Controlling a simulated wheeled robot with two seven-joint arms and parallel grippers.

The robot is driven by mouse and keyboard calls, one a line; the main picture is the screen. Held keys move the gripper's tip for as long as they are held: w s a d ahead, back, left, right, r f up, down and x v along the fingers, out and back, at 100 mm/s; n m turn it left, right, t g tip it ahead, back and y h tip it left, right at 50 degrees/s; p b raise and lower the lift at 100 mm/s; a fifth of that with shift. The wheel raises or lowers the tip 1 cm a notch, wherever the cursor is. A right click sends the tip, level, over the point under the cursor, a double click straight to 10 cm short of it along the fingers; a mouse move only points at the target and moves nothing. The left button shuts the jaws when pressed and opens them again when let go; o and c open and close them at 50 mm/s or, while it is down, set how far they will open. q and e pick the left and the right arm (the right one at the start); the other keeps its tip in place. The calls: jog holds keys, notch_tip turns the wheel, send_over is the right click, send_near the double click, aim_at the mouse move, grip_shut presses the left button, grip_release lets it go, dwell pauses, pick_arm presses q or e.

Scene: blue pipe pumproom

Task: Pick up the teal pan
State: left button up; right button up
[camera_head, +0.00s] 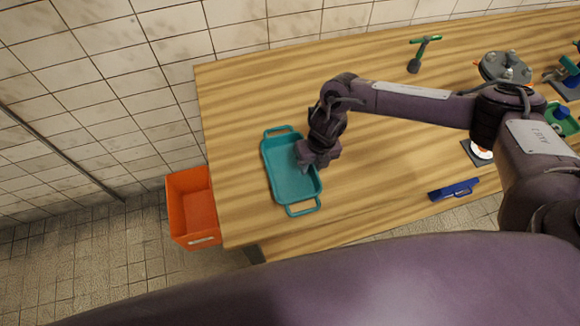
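The teal pan (287,178) lies on the left end of the wooden table. It is a shallow rectangular tray with a loop handle at its far end and another at its near end. My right gripper (304,162) is at the pan's right long side, over or against the rim near its middle. Its fingertips are small and dark here, and I cannot tell whether they are open, shut or touching the rim. My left gripper is not in view.
The wooden table (240,105) is bare around the pan. An orange bin (192,205) stands on the floor left of it. A green-handled tool (422,52), a round grey fixture (505,68) and a blue tool (454,190) lie to the right. Tiled wall stands behind.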

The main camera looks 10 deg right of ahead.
grip_shut()
jog(key=shift+r, duration=0.15)
notch_tip(320, 180, up, 10)
jog(key=b, duration=0.2)
jog(key=shift+w+f+b, duration=0.15)
jog(key=shift+f+b, duration=0.1)
jog(key=shift+b, duration=0.1)
notch_tip(320, 180, up, 10)
jog(key=shift+r+p, duration=0.15)
jog(key=shift+p, duration=0.3)
